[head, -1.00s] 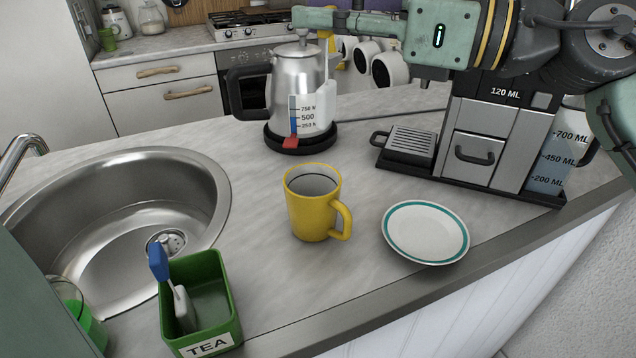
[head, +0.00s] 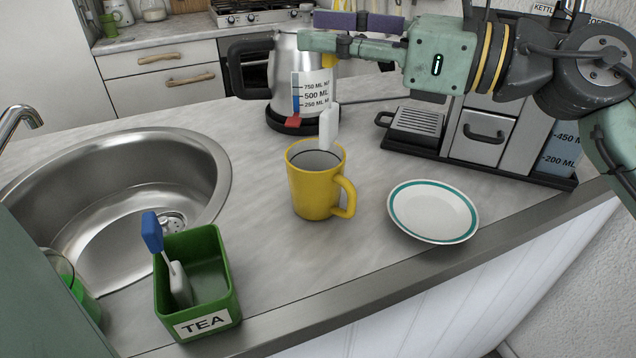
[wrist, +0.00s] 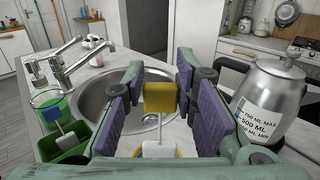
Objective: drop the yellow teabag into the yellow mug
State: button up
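A green TEA box (head: 197,322) holds a blue-tagged teabag (head: 152,232). A white saucer (head: 433,210) with a teal ring lies right of the mug. The steel kettle (head: 284,70) stands close behind, the coffee machine (head: 482,137) at right, the sink (head: 75,210) at left.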

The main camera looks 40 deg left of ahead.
jog(key=o, duration=0.4)
jog(key=shift+d, duration=0.1)
jog(key=v, duration=1.2)
